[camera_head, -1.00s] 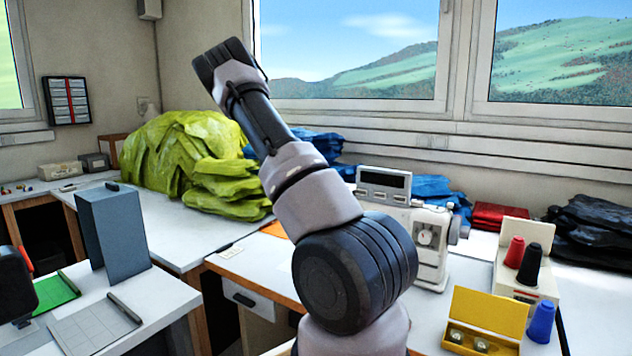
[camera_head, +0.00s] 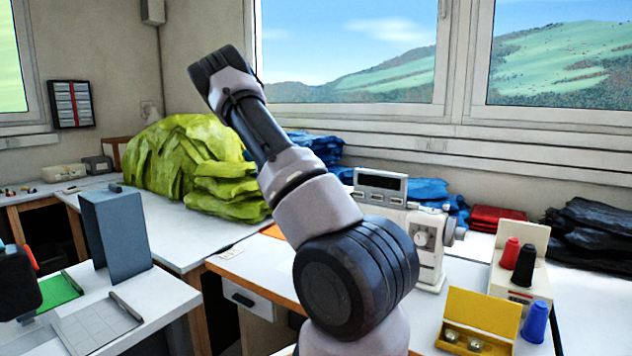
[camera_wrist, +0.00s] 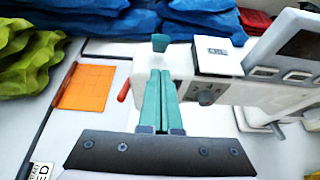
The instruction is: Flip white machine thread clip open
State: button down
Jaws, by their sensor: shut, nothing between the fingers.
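The white sewing machine (camera_head: 428,235) stands on the table behind my arm in the head view. In the wrist view the white machine (camera_wrist: 205,118) lies under and to the right of my gripper (camera_wrist: 160,72). Its teal fingers are closed together with nothing between them. A small teal tab (camera_wrist: 160,43), possibly the thread clip, shows just beyond the fingertips, by the machine's left end. I cannot tell whether it is open or shut, or whether the fingers touch it. My gripper does not show in the head view.
An orange gridded mat (camera_wrist: 85,87) lies left of the machine, and a red lever (camera_wrist: 124,91) is near its left end. Thread spools (camera_head: 524,265) and a yellow case (camera_head: 482,312) stand to the right. Green fabric (camera_head: 190,165) is piled at the back.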

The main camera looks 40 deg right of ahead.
jog(key=d+r+v, duration=0.1)
jog(key=r+v, duration=0.1)
jog(key=v, duration=0.7)
jog(key=shift+a+r, duration=0.15)
jog(key=shift+a, duration=0.2)
jog(key=s+a+r+m+y, duration=0.4)
jog(key=s+a+m, duration=0.5)
jog(key=s, duration=0.3)
jog(key=s+a+r+m+t+y, duration=0.1)
jog(key=s+a+r+m+y, duration=0.4)
jog(key=s+a+m, duration=0.3)
jog(key=s+a+r+m+t+y, duration=0.1)
jog(key=s+a+r+m+y, duration=0.4)
jog(key=s+a, duration=0.9)
jog(key=s+r+m, duration=0.2)
jog(key=m, duration=0.2)
jog(key=shift+a+m, duration=0.2)
jog(key=shift+m, duration=0.1)
jog(key=shift+s, duration=0.15)
